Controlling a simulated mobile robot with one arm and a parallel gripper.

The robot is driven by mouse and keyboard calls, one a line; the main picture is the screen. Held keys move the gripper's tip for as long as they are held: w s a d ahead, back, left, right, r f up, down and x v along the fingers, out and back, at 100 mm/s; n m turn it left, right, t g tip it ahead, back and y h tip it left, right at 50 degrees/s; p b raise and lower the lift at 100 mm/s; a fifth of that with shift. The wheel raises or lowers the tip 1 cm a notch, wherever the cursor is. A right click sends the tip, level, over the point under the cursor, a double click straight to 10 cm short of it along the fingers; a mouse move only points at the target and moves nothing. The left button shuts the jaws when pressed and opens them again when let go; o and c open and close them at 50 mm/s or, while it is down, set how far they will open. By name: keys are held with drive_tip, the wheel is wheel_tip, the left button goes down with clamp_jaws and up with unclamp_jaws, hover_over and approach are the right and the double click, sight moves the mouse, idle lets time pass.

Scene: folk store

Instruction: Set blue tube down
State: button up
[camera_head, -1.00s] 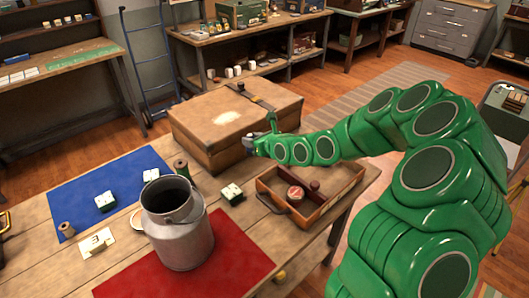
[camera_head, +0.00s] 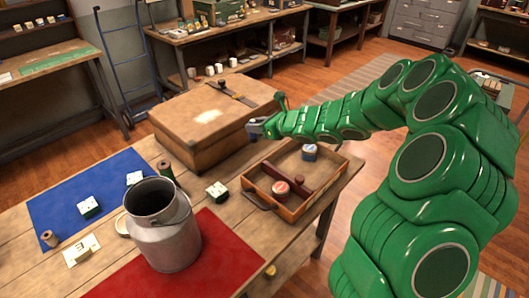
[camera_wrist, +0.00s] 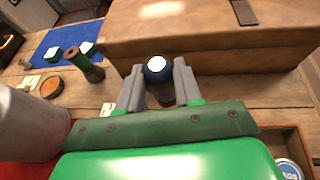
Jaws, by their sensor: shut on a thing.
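A dark blue tube with a white round top (camera_wrist: 157,66) stands roughly upright between the fingers of my gripper (camera_wrist: 158,88) in the wrist view. My gripper is shut on it; its lower part is partly hidden by the gripper. In the head view my gripper (camera_head: 260,127) is at the front right of the large brown case (camera_head: 195,135), over the wooden table (camera_head: 232,222). Whether the tube's base touches the table cannot be told.
A wooden tray (camera_head: 322,196) with a red-topped tin (camera_head: 281,188) and a blue tin (camera_head: 309,152) lies nearer than my gripper. A metal milk can (camera_head: 165,235) stands on the red mat (camera_head: 228,252). A blue mat (camera_head: 60,203) and a green spool (camera_head: 165,169) are at left.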

drive_tip(key=s+d+f+n+g+y, duration=0.1)
drive_tip(key=s+d, duration=0.1)
drive_tip(key=d, duration=0.3)
drive_tip(key=w+f, duration=1)
drive_tip(key=w, duration=0.3)
drive_tip(key=shift+a+f, duration=0.15)
drive_tip(key=shift+a, duration=0.25)
drive_tip(key=shift+f, duration=0.1)
drive_tip(key=shift+w+f, duration=0.15)
drive_tip(key=shift+f, duration=1.4)
drive_tip(key=shift+f, duration=0.1)
drive_tip(key=o, duration=0.8)
